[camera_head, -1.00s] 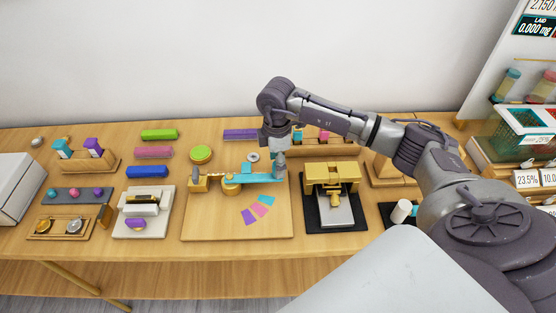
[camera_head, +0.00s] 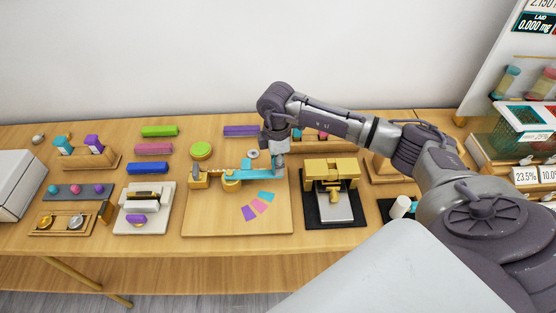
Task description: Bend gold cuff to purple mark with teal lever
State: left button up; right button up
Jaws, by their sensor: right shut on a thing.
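The teal lever (camera_head: 255,176) lies over a wooden board (camera_head: 235,223), pointing right from a round gold pivot (camera_head: 232,186). My right gripper (camera_head: 278,165) is shut on the lever's right end and partly hides it. The gold cuff (camera_head: 212,176) looks like a thin gold strip between the gold clamp block (camera_head: 197,181) at the left and the pivot; its exact shape is too small to tell. The purple mark (camera_head: 248,213) is the lowest of a fan of marks, below a pink mark (camera_head: 257,206) and a teal mark (camera_head: 266,197). My left gripper is out of view.
A gold press (camera_head: 333,172) on a black mat stands close right of the board. A white stand (camera_head: 144,221) is at the left. Coloured bars and a green round pad (camera_head: 201,150) lie behind. The board's front part is clear.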

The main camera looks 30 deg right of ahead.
jog(key=shift+w+r, duration=0.1)
grip_shut()
jog(key=s+m+p, duration=0.1)
jog(key=a+p, duration=0.1)
jog(key=shift+s+a+r+m+p, duration=0.1)
jog(key=shift+s+r+m+p, duration=0.1)
jog(key=shift+s+m+p, duration=0.2)
jog(key=shift+s+a+f+m, duration=0.15)
jog(key=shift+m, duration=0.15)
jog(key=shift+f, duration=0.1)
